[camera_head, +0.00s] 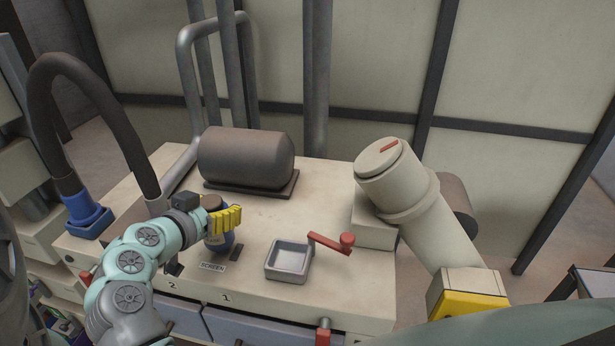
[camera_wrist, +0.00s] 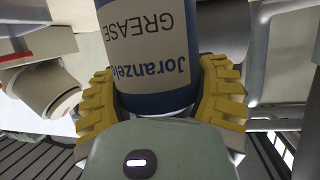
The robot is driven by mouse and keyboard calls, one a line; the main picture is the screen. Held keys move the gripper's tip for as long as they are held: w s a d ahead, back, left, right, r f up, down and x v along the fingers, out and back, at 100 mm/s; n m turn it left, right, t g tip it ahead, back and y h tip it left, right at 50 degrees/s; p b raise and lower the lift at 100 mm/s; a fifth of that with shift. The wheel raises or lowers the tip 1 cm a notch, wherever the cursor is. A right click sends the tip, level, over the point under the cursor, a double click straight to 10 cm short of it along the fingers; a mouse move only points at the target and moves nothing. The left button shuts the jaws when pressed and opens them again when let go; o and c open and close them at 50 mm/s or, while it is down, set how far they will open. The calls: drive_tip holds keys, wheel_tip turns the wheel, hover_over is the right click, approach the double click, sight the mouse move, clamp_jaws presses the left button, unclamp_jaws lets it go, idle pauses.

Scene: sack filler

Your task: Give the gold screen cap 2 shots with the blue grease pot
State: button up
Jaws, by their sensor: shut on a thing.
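My gripper (camera_head: 226,219) is shut on the blue grease pot (camera_head: 219,243), its yellow fingers on either side of it. In the head view the pot looks roughly upright, with a brownish top, above the machine's deck by the SCREEN label (camera_head: 212,267). In the wrist view the pot (camera_wrist: 150,60) shows a cream label reading GREASE, upside down, between the two fingers (camera_wrist: 160,100). I cannot make out the gold screen cap; the pot and gripper cover part of the deck by the label. Whether the pot touches anything below is unclear.
A square metal tray (camera_head: 270,273) and a red crank handle (camera_head: 332,243) stand to the right of the pot. A dark motor (camera_head: 245,158) lies behind. A large cream cylinder (camera_head: 410,200) leans at right. A black hose (camera_head: 95,95) arches at left.

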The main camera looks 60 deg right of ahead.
sight(213, 197)
drive_tip(key=shift+f+b, duration=0.5)
drive_tip(key=shift+b, duration=0.15)
idle(0.4)
drive_tip(key=shift+r, duration=0.95)
drive_tip(key=shift+f+b, duration=0.95)
drive_tip(key=shift+b, duration=0.05)
idle(1.2)
drive_tip(key=shift+r, duration=0.9)
drive_tip(key=shift+r+p, duration=1.25)
drive_tip(key=shift+r, duration=1.3)
